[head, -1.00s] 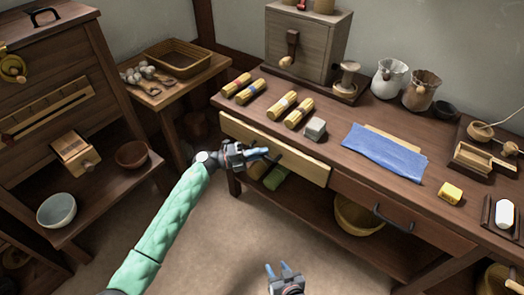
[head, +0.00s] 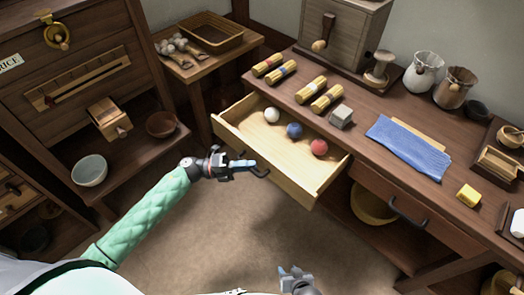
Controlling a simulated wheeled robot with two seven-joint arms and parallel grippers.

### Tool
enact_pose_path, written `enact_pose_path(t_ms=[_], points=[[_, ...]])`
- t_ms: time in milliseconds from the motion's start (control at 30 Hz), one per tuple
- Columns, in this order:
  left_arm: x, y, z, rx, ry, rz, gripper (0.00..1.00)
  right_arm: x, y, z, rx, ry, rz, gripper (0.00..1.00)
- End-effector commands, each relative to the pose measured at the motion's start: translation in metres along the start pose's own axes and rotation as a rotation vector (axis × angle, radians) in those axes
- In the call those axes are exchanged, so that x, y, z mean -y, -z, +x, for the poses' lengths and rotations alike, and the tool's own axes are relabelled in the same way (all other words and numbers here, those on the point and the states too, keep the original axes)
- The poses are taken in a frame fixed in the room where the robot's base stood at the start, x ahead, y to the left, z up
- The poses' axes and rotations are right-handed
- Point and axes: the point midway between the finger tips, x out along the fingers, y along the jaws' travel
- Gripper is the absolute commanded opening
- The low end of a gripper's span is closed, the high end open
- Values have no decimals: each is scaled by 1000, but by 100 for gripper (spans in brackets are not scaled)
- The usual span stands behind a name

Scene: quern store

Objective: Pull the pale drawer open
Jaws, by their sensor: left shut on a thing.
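The pale drawer (head: 240,141) stands pulled out from the left part of the wooden counter, its inside showing. A white ball (head: 272,115), a blue ball (head: 294,130) and a red ball (head: 319,147) lie in it. My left gripper (head: 250,166) is shut on the drawer's dark handle (head: 262,173), at the middle of the drawer front. My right gripper (head: 290,273) is low at the bottom edge, away from the counter and partly cut off by the frame; its fingertips look close together and I cannot tell if they are apart.
A darker drawer (head: 385,200) is closed at the right. The floor (head: 225,235) before the drawer is clear.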

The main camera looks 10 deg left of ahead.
Motion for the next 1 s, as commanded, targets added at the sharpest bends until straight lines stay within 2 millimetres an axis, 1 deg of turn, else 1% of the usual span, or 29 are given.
enact_pose_path(t_ms=[33,100,200,333,533,900,933,1000], points=[[2,8,-9,0,-3,-3,0,1,2,-2,0,1,0,40],[4,18,-18,0,-4,-2,0,1,2,-3,0,1,0,40],[6,28,-28,0,-3,-3,0,2,3,-4,0,1,0,40],[9,38,-38,0,-1,-1,0,2,4,-4,0,1,0,40],[11,43,-44,0,-1,-1,0,1,4,-5,0,0,0,40],[11,44,-45,1,-1,0,0,0,4,-4,1,-1,-1,40],[11,44,-45,1,-1,0,18,0,4,-4,1,-1,-1,40],[11,44,-45,1,-1,0,32,0,4,-4,1,-1,-1,40]])
